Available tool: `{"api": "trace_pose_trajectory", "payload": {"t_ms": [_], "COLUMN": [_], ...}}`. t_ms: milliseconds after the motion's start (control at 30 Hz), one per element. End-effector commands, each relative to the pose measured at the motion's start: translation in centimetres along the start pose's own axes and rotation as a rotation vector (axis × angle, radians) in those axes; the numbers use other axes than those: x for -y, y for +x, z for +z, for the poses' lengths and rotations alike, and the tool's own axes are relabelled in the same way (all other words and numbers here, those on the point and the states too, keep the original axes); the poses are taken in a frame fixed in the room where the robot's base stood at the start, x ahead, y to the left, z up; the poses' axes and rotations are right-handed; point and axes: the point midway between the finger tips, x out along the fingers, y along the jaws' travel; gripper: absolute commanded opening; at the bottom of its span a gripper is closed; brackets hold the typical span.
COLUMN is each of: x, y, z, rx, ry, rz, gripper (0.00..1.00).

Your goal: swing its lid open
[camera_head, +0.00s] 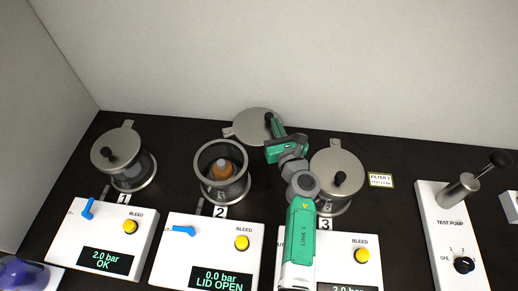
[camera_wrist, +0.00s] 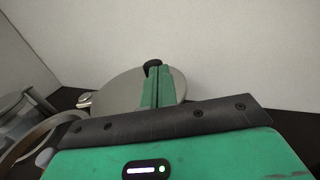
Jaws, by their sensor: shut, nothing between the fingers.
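Vessel 2 (camera_head: 224,186) stands uncovered, with an orange-brown bottle-like item (camera_head: 223,168) inside. Its round grey lid (camera_head: 246,122) is swung out to the back right, flat side up, and shows in the wrist view (camera_wrist: 118,92) too. The lid's black knob (camera_head: 268,118) is right at the tips of my gripper (camera_head: 273,122); it also shows in the wrist view (camera_wrist: 152,66). My green fingers (camera_wrist: 160,86) are together with nothing between them, just beside the knob. I cannot tell whether they touch it. The display (camera_head: 217,279) of unit 2 reads 0.0 bar, LID OPEN.
Vessel 1 (camera_head: 132,173) at left, showing 2.0 bar OK, and vessel 3 (camera_head: 338,172) at right have their lids on. My arm passes close to vessel 3. The test pump (camera_head: 455,222) stands far right. A wall (camera_head: 300,60) rises behind the lids.

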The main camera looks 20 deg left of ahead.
Motion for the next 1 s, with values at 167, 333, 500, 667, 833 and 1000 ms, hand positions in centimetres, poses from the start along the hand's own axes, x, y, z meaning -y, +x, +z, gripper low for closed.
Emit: {"api": "trace_pose_trajectory", "payload": {"t_ms": [167, 333, 500, 667, 833, 1000], "x": [0.2, 0.2, 0.3, 0.4, 0.3, 0.2], "y": [0.0, 0.0, -1.1, -4.5, -7.1, -7.9], "z": [0.1, 0.1, 0.3, 0.4, 0.2, 0.1], "rx": [0.000, 0.000, 0.001, 0.001, 0.001, 0.001], "ry": [0.000, 0.000, 0.001, 0.003, 0.001, 0.000], "rz": [-0.003, -0.003, -0.006, -0.008, -0.006, -0.003], "gripper": [0.00, 0.00, 0.00, 0.00, 0.00, 0.00]}}
